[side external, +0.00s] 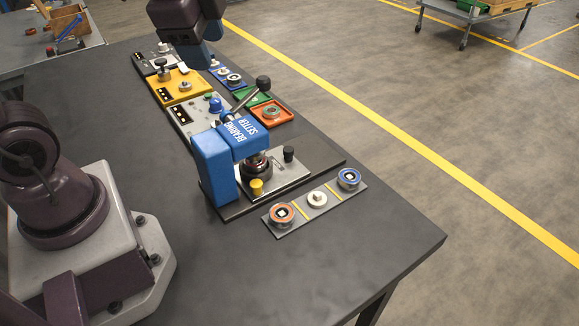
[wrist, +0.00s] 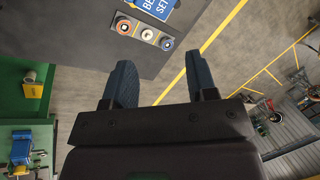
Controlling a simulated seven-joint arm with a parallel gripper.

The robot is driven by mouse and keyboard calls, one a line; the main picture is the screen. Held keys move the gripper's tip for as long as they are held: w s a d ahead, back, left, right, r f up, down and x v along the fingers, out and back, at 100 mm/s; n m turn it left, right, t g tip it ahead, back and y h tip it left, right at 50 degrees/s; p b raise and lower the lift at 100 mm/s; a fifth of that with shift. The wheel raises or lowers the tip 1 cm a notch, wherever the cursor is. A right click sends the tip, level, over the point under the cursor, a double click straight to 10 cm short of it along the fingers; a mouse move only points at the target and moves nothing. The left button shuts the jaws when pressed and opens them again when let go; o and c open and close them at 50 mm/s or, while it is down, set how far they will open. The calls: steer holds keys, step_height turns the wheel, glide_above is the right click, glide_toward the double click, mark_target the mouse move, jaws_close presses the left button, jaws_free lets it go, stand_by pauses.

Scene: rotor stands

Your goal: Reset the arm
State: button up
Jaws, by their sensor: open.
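My gripper (side external: 201,46) is at the top of the side external view, above the far end of the dark table. In the wrist view its two fingers (wrist: 161,80) stand wide apart with nothing between them. The blue press marked BEARING SETTER (side external: 212,165) stands on the table, well apart from my gripper. A dark round part sits under its head. The press shows partly at the top of the wrist view (wrist: 158,8).
A grey strip (side external: 330,197) with several round parts lies in front of the press. A yellow plate (side external: 181,87), a blue tray (side external: 222,70), a green tray (side external: 254,100) and an orange tray (side external: 271,116) lie behind. The table's front right is clear.

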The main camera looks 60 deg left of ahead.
steer(key=s+d+r+n+t+h, duration=0.1)
steer(key=s+n+t+h, duration=0.1)
steer(key=s+n, duration=0.4)
steer(key=n, duration=0.3)
steer(key=shift+s+d+r, duration=0.15)
steer(key=shift+s+d, duration=0.2)
steer(key=shift+s, duration=0.05)
steer(key=shift+c, duration=0.4)
stand_by(0.5)
